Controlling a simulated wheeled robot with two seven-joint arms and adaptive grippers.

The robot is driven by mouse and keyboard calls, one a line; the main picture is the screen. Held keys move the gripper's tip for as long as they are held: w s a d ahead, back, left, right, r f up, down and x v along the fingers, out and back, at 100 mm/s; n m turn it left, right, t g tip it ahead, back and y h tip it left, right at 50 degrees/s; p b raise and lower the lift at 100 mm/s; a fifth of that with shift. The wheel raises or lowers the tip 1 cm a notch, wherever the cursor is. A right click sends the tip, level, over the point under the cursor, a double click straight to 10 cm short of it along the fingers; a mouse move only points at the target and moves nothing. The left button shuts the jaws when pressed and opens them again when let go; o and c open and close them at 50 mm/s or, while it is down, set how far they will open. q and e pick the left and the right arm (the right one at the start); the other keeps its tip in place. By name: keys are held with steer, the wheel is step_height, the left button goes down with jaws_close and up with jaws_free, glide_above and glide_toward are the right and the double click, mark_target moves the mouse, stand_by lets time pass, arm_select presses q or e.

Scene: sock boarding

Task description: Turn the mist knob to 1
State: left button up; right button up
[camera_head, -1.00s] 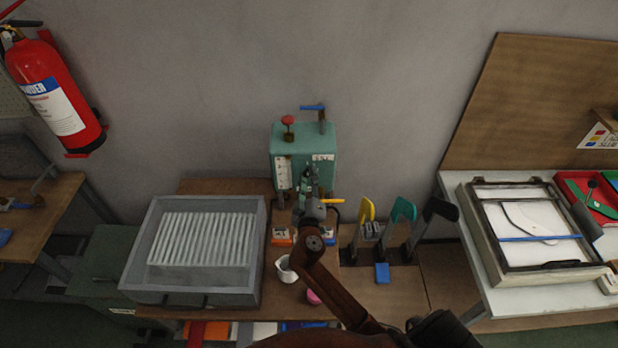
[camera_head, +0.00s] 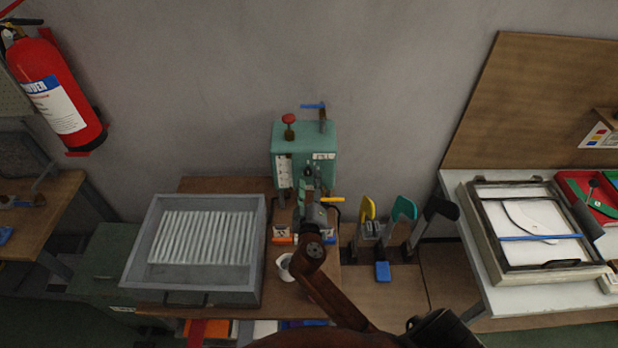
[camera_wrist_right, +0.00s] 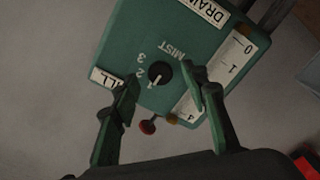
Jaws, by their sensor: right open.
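The teal machine box (camera_head: 303,140) stands against the wall in the head view. In the right wrist view, the box (camera_wrist_right: 180,30) shows turned over, with the black mist knob (camera_wrist_right: 158,73) beside the word MIST and the numbers 1, 2 and 3. A pale mark on the knob lies on the side towards the 1; its exact setting is hard to tell. My right gripper (camera_wrist_right: 160,82) is open, its fingertips on either side of the knob in this view, apart from it. In the head view, my right gripper (camera_head: 310,178) is in front of the box. My left gripper is not in view.
A grey tray with white rods (camera_head: 205,240) is left of the box. Yellow, teal and black upright forms (camera_head: 404,210) stand to the right. A white cup (camera_head: 285,266) sits near my right arm. A red-topped lever (camera_head: 289,120) rises from the box.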

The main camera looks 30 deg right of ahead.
steer(key=v, duration=0.9)
steer(key=shift+s, duration=0.35)
steer(key=shift+a, duration=0.15)
